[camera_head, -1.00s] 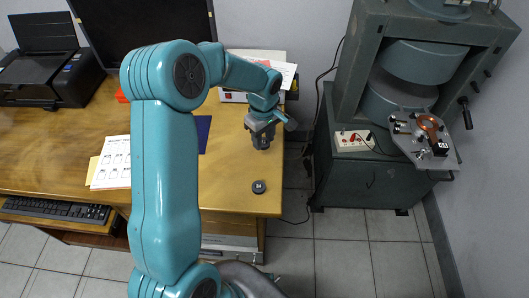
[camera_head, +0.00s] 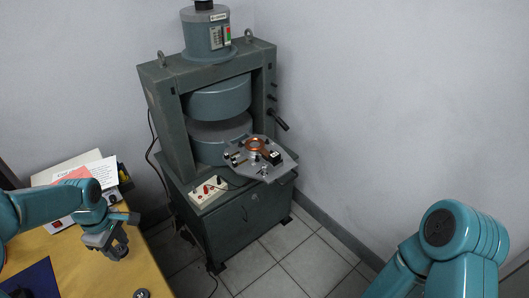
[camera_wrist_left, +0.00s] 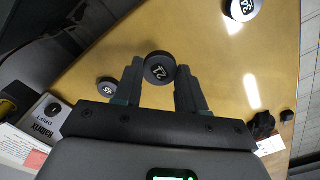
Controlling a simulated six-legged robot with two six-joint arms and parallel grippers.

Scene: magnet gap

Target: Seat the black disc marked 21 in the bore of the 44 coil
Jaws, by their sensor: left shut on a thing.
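My left gripper (camera_head: 108,243) is shut on a black disc (camera_wrist_left: 159,67) above the table, near its right end. In the left wrist view the disc sits between the two fingertips (camera_wrist_left: 160,78), and its white mark looks like 21, turned round. The copper-coloured coil (camera_head: 257,146) lies on a grey plate (camera_head: 285,167) that sticks out in front of the large magnet, well to the right of my left gripper. Its bore faces up. A number on the coil is too small to read. My right arm shows at the lower right, but its gripper is out of view.
Another black disc (camera_head: 142,293) lies near the table edge. The left wrist view shows discs at the upper right (camera_wrist_left: 242,9) and left (camera_wrist_left: 106,87). The magnet's frame (camera_head: 168,105) and pole pieces (camera_head: 218,99) stand behind the plate. A socket box (camera_head: 208,191) lies beside it.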

